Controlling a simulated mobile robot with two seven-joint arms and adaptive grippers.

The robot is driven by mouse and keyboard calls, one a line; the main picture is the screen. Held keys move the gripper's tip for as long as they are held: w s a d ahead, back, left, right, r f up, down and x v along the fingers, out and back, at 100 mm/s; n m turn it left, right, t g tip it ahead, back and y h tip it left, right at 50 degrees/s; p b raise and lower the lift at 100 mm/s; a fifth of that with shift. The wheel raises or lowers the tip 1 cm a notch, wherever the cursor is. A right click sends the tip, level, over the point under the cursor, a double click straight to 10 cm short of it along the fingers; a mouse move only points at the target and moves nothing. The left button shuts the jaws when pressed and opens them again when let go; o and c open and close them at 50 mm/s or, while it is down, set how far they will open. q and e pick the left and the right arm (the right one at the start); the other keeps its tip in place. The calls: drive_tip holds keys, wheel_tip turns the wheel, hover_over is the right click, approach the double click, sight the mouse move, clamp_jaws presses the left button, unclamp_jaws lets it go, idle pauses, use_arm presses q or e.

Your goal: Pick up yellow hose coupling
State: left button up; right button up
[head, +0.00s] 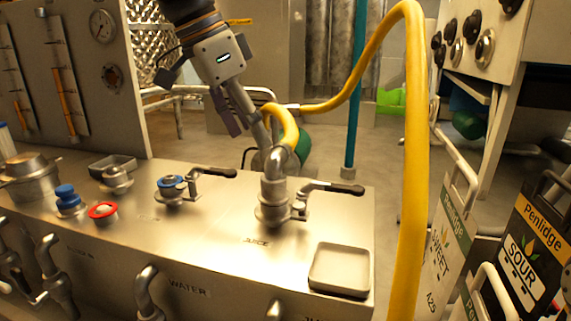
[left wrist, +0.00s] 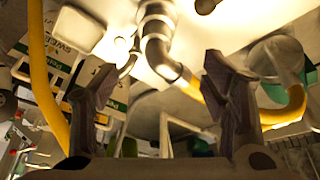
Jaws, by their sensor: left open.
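The yellow hose (head: 415,130) arches over from the right, and its near end (head: 285,125) meets a grey metal elbow (head: 276,162) on the JUICE fitting of the steel panel. I cannot make out a separate coupling piece. My left gripper (head: 240,122) is above and left of this joint, pointing down. In the left wrist view, my left gripper (left wrist: 158,75) is open with its fingers wide apart. The metal elbow (left wrist: 157,35) and the yellow hose end (left wrist: 190,86) appear beyond the fingers, with no visible contact. The right finger hides part of the hose. My right gripper is not in view.
Black-handled valves (head: 335,188) and (head: 215,173) flank the elbow on the panel. A shallow grey tray (head: 340,268) lies at the front right. Penlidge cartons (head: 530,245) stand to the right. The hose arch crosses the space right of the panel.

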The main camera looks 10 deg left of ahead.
sight(266, 165)
use_arm(q)
drive_tip(key=f, duration=0.2)
drive_tip(key=d+f, duration=0.1)
drive_tip(key=shift+s+f, duration=0.2)
drive_tip(key=shift+s, duration=0.1)
drive_tip(key=x, duration=0.3)
drive_tip(key=w+x, duration=0.1)
drive_tip(key=x, duration=0.3)
drive_tip(key=shift+r, duration=0.1)
clamp_jaws()
drive_tip(key=shift+r, duration=0.1)
